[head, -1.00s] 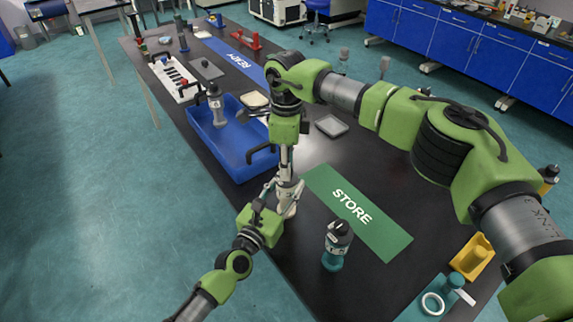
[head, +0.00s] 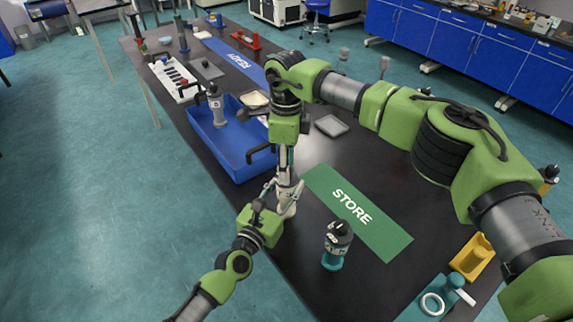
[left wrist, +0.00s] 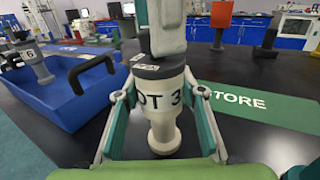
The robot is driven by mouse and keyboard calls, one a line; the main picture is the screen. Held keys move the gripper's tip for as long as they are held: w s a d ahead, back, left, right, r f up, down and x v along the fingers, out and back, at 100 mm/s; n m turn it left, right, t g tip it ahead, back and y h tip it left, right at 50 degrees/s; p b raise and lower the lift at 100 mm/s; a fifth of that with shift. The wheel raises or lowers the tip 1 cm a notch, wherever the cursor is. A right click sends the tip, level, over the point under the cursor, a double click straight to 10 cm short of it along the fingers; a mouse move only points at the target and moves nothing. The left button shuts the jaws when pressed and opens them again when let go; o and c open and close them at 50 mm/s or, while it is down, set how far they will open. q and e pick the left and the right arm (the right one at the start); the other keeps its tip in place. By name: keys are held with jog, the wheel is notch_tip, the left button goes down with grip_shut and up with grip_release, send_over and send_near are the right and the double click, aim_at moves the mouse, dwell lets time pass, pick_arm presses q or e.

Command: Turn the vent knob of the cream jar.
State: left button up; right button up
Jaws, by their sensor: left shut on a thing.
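The cream jar (left wrist: 166,95), marked "DOT 3", stands upright with a dark lid ring (left wrist: 150,71). Its body also shows in the head view (head: 291,201), partly covered by grippers. My left gripper (head: 279,192) is shut on the jar's body, one finger on each side in the left wrist view (left wrist: 163,97). My right gripper (head: 285,163) points straight down onto the top of the jar, and its grey finger part (left wrist: 166,28) shows above the lid. The vent knob is hidden behind it. I cannot tell whether the right gripper is closed on the knob.
A blue tray (head: 222,163) with handles holds a grey numbered jar (head: 215,104) on the left. The green STORE mat (head: 385,237) lies right of the cream jar. A teal-based jar (head: 336,246) stands in front of the mat. A yellow holder (head: 472,257) is at the right.

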notch_tip(320, 180, up, 12)
dwell(0.4)
pick_arm(q)
jog(key=o, duration=1.3)
